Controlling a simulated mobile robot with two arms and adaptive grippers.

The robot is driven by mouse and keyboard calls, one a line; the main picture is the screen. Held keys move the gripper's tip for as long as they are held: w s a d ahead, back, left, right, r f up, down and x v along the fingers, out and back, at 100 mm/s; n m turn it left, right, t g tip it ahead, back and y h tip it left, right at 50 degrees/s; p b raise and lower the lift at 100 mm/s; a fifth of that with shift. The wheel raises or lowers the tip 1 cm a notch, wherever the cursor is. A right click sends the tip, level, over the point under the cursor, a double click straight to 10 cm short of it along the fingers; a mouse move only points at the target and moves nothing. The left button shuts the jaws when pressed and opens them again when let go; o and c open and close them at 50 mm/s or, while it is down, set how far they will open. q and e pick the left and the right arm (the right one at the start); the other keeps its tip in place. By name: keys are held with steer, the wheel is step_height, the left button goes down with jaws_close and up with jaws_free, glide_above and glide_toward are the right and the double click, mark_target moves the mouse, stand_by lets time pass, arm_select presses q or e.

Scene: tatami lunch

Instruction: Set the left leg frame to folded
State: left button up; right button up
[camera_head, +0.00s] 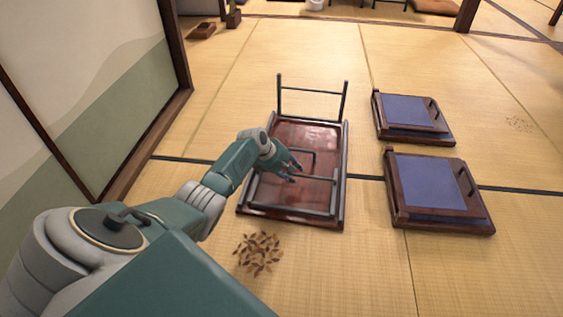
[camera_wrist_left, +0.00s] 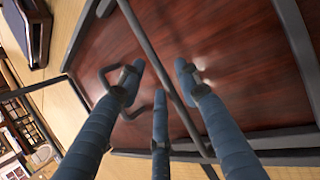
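A low dark-red table lies upside down on the tatami, its underside (camera_head: 308,133) facing up. At its far end a dark leg frame (camera_head: 310,91) stands up. Nearer, a dark bar (camera_head: 312,181) of a second leg frame runs across the underside and looks low and near flat; its exact angle is hard to tell. My left gripper (camera_head: 294,168) is over the underside beside this bar. In the left wrist view its blue fingers (camera_wrist_left: 160,85) are spread, with a dark bar (camera_wrist_left: 155,55) passing between them. My right gripper is not in view.
Two low wooden pieces with blue tops, a farther one (camera_head: 408,112) and a nearer one (camera_head: 432,182), sit right of the table. Scattered brown leaf-like bits (camera_head: 258,252) lie in front of it. A sliding panel wall (camera_head: 90,90) stands at left. Tatami at front right is clear.

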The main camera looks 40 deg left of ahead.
arm_select(q)
steer(key=v, duration=0.9)
